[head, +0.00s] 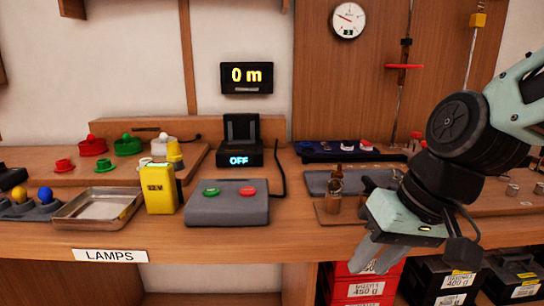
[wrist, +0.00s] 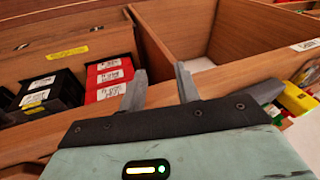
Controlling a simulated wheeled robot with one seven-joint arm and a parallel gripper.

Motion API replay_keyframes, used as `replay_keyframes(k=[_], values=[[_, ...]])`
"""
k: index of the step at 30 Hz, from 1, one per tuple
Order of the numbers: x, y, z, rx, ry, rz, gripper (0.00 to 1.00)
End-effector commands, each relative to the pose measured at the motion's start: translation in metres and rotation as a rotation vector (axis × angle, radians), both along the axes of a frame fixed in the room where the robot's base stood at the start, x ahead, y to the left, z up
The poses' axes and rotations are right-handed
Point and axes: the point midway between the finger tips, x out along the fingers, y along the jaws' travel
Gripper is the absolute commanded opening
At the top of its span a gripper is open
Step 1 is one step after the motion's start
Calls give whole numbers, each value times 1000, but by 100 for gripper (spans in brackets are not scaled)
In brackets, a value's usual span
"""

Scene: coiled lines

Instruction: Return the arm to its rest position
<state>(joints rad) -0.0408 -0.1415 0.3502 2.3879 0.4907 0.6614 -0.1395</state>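My arm reaches in from the right in the head view, with my gripper (head: 376,258) hanging at the front edge of the workbench (head: 290,236) and pointing down. The wrist view shows my two grey fingers (wrist: 160,88) apart with nothing between them. Behind the fingers in that view are the shelf spaces under the bench. Part of the bench on the right is hidden by my arm.
Red boxes (head: 362,287) and black boxes (head: 447,283) stand below the bench near my gripper. On the bench are a grey box with green and red buttons (head: 228,208), a yellow device (head: 159,190) and a metal tray (head: 64,221). An open compartment (wrist: 215,50) shows in the wrist view.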

Motion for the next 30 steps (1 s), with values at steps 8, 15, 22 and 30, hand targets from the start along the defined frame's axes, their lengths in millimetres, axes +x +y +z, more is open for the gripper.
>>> replay_keyframes(k=[8, 15, 22, 30], values=[[-74, 10, -65, -198, 56, 305, 32], [-116, 3, -99, -330, 62, 510, 32], [-112, 3, -52, -320, 61, 490, 32], [-112, 3, 4, -319, 62, 488, 32]])
